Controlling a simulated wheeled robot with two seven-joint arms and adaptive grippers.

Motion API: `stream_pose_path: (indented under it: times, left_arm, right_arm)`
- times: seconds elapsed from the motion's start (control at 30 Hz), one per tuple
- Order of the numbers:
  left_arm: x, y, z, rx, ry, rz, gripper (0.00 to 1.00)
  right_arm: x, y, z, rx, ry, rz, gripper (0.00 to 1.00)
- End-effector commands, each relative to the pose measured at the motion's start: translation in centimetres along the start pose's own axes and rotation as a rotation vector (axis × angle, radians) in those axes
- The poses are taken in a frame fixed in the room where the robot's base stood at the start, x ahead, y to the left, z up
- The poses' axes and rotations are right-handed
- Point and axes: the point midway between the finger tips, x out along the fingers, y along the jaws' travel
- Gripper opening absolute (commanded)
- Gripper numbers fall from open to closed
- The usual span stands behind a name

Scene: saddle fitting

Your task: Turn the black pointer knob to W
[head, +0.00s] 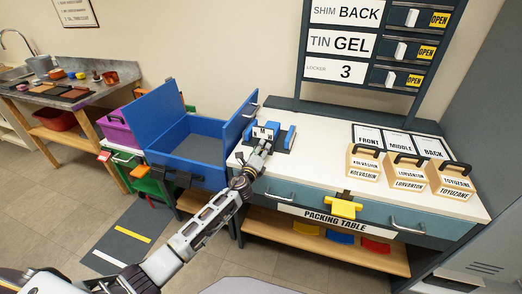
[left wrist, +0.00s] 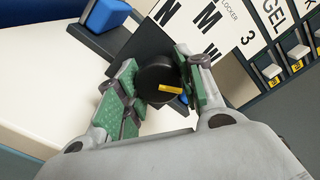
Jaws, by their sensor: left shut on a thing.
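The black pointer knob (left wrist: 153,76) is round, with a yellow pointer mark that points right and slightly down in the left wrist view. My left gripper (left wrist: 158,62) has its green-padded fingers on either side of the knob and is shut on it. White plates with black letters, among them M and W (left wrist: 209,53), stand behind the knob. In the head view, my left gripper (head: 258,155) reaches the small fixture with blue blocks (head: 290,136) on the white packing table and hides the knob there. Which letter the pointer faces I cannot tell. My right gripper is not in view.
Wooden boxes with black handles (head: 407,172) stand on the table's right side. A blue open bin (head: 200,160) stands just left of the table. A rack with signs and OPEN tags (head: 365,45) rises behind. The table's front middle is clear.

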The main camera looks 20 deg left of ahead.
Motion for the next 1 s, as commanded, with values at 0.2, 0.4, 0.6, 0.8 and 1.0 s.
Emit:
stream_pose_path:
  times: [0.2, 0.4, 0.6, 0.8, 1.0]
  left_arm:
    - [-0.04, 0.05, -0.20, 0.001, 0.003, 0.000, 0.14]
    - [-0.03, 0.06, -0.16, 0.000, 0.002, 0.000, 0.59]
    - [-0.05, 0.20, -0.13, 0.000, 0.002, 0.003, 0.59]
    - [-0.15, 0.32, -0.12, 0.000, 0.002, 0.005, 0.59]
    - [-0.76, 0.35, -0.16, 0.000, 0.002, 0.005, 0.59]
  right_arm:
    - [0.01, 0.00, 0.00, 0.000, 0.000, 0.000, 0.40]
    - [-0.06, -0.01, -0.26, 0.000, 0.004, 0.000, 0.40]
    - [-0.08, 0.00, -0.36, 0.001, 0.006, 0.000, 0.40]
    - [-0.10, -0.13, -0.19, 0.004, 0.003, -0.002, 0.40]
    - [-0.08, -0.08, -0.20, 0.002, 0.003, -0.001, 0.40]
